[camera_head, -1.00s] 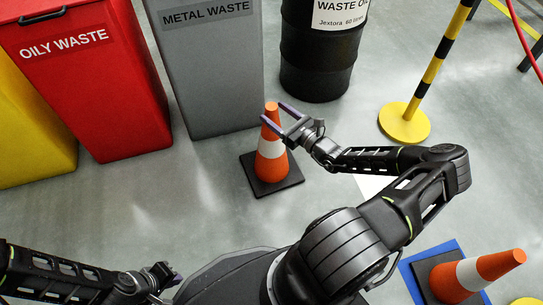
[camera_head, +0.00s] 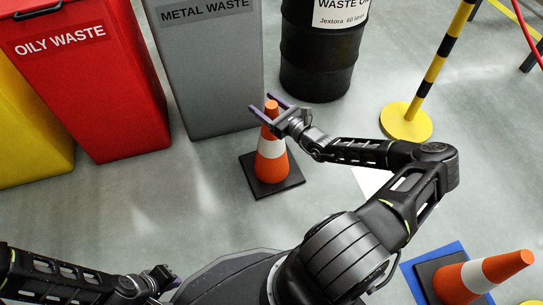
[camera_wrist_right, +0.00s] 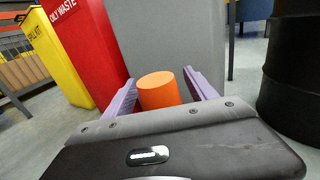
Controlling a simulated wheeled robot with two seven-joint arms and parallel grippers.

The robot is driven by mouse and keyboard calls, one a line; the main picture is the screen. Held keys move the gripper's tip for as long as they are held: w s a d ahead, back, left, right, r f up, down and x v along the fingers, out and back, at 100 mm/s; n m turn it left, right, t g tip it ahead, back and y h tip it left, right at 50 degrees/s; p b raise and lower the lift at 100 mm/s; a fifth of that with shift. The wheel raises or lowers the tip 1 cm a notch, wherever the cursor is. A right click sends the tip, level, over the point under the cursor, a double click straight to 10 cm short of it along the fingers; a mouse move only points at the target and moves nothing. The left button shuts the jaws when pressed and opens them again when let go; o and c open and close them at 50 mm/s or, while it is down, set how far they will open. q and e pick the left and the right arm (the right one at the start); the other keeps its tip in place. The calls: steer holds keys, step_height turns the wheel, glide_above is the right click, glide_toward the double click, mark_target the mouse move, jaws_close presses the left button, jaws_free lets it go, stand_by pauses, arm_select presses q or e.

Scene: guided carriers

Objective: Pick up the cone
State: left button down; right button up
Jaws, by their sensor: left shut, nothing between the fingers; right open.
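An orange cone (camera_head: 271,158) with a white band stands upright on its dark square base on the floor, in front of the grey bin. My right gripper (camera_head: 262,104) is open at the cone's top, with its fingers on either side of it. In the right wrist view the orange cone top (camera_wrist_right: 159,91) shows between the two purple fingers of the right gripper (camera_wrist_right: 160,88), with a gap seen at the right finger. The cone's lower part is hidden there. My left gripper (camera_head: 170,277) is shut and empty at the lower left, far from this cone.
A second orange and white cone (camera_head: 485,275) stands on a blue mat (camera_head: 455,250) at lower right. Behind are a yellow bin (camera_head: 30,130), red bin (camera_head: 95,90), grey bin (camera_head: 212,80), black drum (camera_head: 318,65) and yellow-black post (camera_head: 405,122). Floor left of the cone is clear.

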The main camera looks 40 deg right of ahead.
steer(key=shift+c, duration=0.5)
jaws_close()
steer(key=shift+r, duration=0.1)
stand_by(0.4)
